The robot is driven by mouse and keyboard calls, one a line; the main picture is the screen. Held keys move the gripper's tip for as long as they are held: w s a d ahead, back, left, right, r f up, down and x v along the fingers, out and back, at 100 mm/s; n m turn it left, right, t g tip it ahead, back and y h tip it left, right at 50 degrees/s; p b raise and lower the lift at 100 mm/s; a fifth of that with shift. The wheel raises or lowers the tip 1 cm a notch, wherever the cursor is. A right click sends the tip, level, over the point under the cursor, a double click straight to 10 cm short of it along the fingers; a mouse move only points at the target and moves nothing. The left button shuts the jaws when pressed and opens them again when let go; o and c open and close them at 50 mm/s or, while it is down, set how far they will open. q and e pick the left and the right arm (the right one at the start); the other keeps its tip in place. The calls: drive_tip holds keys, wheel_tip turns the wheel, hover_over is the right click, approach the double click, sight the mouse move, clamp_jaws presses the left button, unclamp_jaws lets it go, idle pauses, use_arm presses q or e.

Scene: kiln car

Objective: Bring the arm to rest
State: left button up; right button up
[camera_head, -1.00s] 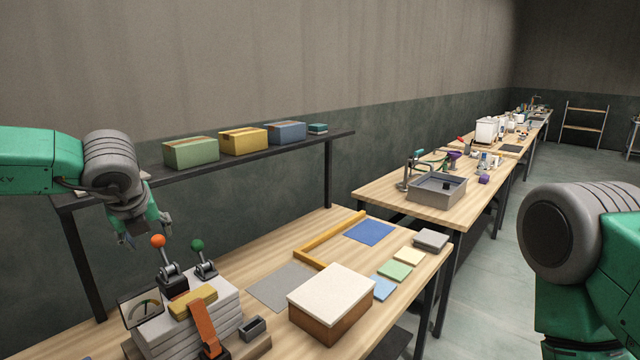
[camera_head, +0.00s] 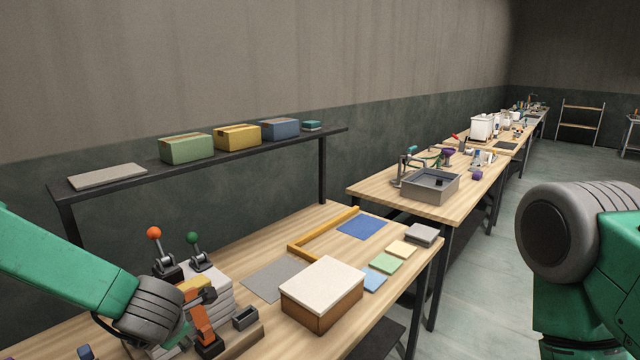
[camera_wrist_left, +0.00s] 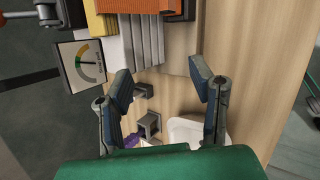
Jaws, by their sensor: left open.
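My left arm (camera_head: 75,270) comes in low from the left in the head view, and its grey wrist ends in front of the lever console (camera_head: 225,285). The left gripper's fingers are hidden or out of frame there. In the left wrist view my left gripper (camera_wrist_left: 160,82) has its two dark fingers spread apart with nothing between them, over the wooden bench. The console's dial gauge (camera_wrist_left: 86,62) and orange handle (camera_wrist_left: 138,6) lie beyond the fingers. Part of my right arm (camera_head: 585,260) stands at the right edge; its gripper is not in view.
The console carries an orange-knobbed lever (camera_head: 155,235) and a green-knobbed lever (camera_head: 193,239). A white-topped brown box (camera_head: 322,280) stands to its right on the bench. A black shelf (camera_head: 240,148) with several boxes runs behind. Small grey brackets (camera_wrist_left: 148,124) sit below my left fingers.

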use_arm(q)
drive_tip(key=s+d+f+m+h, duration=0.1)
drive_tip(key=s+d+f+m, duration=0.2)
drive_tip(key=s+f+m, duration=0.6)
drive_tip(key=s+a+f+m+g+h+b, duration=0.15)
drive_tip(key=s+f+m, duration=0.25)
drive_tip(key=s+m, duration=0.4)
drive_tip(key=s+a+f+m+g+p, duration=0.1)
drive_tip(key=s+a+f+m+g, duration=0.3)
drive_tip(key=s, duration=0.7)
drive_tip(key=s+d+f+m+g+h+b, duration=0.1)
drive_tip(key=s+f+m+g, duration=0.15)
drive_tip(key=s+m, duration=0.6)
wheel_tip(320, 180, down, 14)
drive_tip(key=w+t+b, duration=0.1)
drive_tip(key=w+b, duration=0.1)
drive_tip(key=b, duration=1.2)
drive_tip(key=shift+d+r+t, duration=0.15)
drive_tip(key=shift+d+t, duration=0.15)
drive_tip(key=shift+d, duration=0.1)
use_arm(e)
wheel_tip(320, 180, down, 16)
drive_tip(key=shift+a+r, duration=0.2)
drive_tip(key=shift+a, duration=0.2)
